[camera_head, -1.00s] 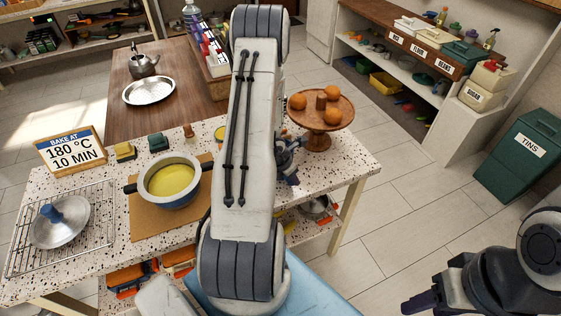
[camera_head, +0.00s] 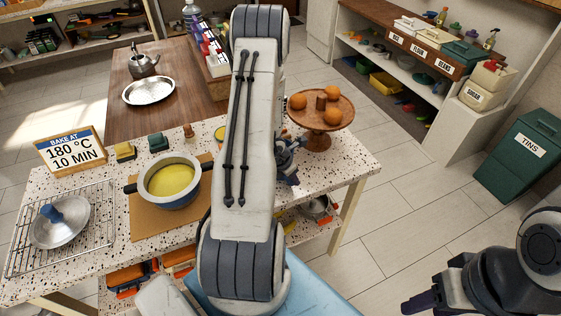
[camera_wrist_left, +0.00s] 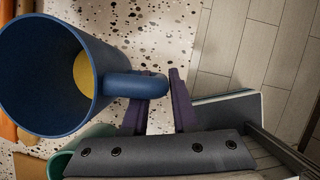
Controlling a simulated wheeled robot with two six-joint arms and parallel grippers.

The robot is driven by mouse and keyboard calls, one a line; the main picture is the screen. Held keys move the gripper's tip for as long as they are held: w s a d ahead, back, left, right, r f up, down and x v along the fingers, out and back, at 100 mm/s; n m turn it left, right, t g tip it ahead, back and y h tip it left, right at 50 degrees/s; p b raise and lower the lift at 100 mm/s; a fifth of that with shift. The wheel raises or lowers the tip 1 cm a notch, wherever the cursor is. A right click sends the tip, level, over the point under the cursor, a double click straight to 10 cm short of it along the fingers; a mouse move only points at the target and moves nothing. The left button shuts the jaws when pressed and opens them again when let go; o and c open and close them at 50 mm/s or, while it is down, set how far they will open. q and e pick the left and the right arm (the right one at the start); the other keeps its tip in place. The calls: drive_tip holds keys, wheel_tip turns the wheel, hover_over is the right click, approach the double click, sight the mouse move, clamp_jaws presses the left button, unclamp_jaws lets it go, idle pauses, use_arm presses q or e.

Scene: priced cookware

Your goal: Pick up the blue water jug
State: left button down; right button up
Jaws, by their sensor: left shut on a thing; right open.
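The blue water jug (camera_wrist_left: 35,105) fills the left of the left wrist view, its open mouth toward the camera and something yellow visible inside. Its handle (camera_wrist_left: 125,85) reaches between the fingers of my left gripper (camera_wrist_left: 158,104), which is shut on it. In the head view my left arm covers most of this area; part of my left gripper (camera_head: 288,160) shows beside the wooden stand. I cannot tell whether the jug touches the speckled counter (camera_head: 100,225). My right gripper (camera_head: 420,302) is open and empty at the lower right, away from the counter.
A pot of yellow contents (camera_head: 170,183) stands on a brown board left of my arm. A wooden stand with oranges (camera_head: 320,113) is close on the right. A green rim (camera_wrist_left: 62,160) shows below the jug. A wire rack (camera_head: 105,250) holds a lid (camera_head: 60,225).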

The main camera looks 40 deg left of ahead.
idle(0.3)
use_arm(q)
drive_tip(key=shift+r, duration=0.5)
wheel_tip(320, 180, up, 2)
drive_tip(key=shift+w+r, duration=0.1)
drive_tip(key=shift+r, duration=0.15)
drive_tip(key=s+d+r+b, duration=0.2)
drive_tip(key=d+r, duration=0.5)
drive_tip(key=d, duration=0.4)
drive_tip(key=shift+s+d+r+b, duration=0.2)
drive_tip(key=shift+d+r+b, duration=0.05)
drive_tip(key=shift+r+b, duration=0.05)
